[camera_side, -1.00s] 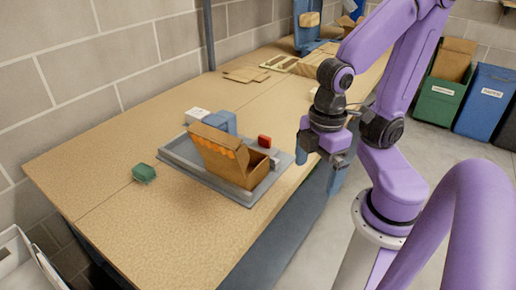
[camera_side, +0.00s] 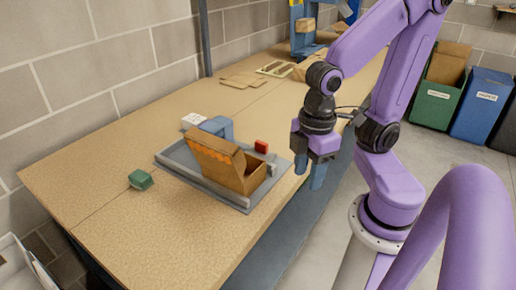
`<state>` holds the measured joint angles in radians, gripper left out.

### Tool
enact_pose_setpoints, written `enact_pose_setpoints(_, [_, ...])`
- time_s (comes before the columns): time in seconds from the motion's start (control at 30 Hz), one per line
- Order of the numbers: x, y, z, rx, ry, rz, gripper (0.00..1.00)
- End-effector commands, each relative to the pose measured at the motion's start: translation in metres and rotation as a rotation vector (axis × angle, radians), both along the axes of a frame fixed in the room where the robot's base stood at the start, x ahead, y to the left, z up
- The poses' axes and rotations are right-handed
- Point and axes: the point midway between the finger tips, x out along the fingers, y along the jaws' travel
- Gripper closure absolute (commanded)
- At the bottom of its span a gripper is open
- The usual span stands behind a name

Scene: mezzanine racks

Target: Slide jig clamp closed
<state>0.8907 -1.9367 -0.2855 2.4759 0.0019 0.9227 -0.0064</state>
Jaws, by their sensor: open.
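A grey jig tray (camera_side: 178,163) lies on the workbench. An open brown cardboard box (camera_side: 238,180) sits in it, its flap tilted up on the left with an orange strip along it. A blue block (camera_side: 217,127) stands behind the box. A red block (camera_side: 261,146) is at the tray's back right, with a small grey part (camera_side: 271,158) beside the box. Which of these is the sliding clamp is not clear. My gripper (camera_side: 310,173) is open and empty, its blue fingers pointing down just right of the tray, apart from it.
A green block (camera_side: 141,179) lies left of the tray, and a white item (camera_side: 193,121) is behind it. Flat cardboard pieces (camera_side: 245,78) and a blue fixture (camera_side: 300,30) are farther back. The bench front is clear. Green (camera_side: 438,100) and blue (camera_side: 482,103) bins stand on the floor.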

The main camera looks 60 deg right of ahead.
Motion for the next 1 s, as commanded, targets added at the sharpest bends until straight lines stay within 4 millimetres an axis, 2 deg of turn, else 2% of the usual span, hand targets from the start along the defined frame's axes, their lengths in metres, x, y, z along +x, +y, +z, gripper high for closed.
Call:
enact_pose_setpoints(0.23, [0.066,-0.005,0.013,-0.006,0.003,-0.238,0.55])
enact_pose_setpoints(0.47, [0.131,-0.034,0.023,-0.011,0.008,-0.475,0.55])
enact_pose_setpoints(0.67, [0.182,-0.078,0.030,-0.014,0.013,-0.681,0.55])
enact_pose_setpoints(0.8, [0.210,-0.117,0.034,-0.015,0.018,-0.824,0.55])
enact_pose_setpoints(1.0, [0.233,-0.170,0.037,-0.016,0.023,-0.983,0.55])
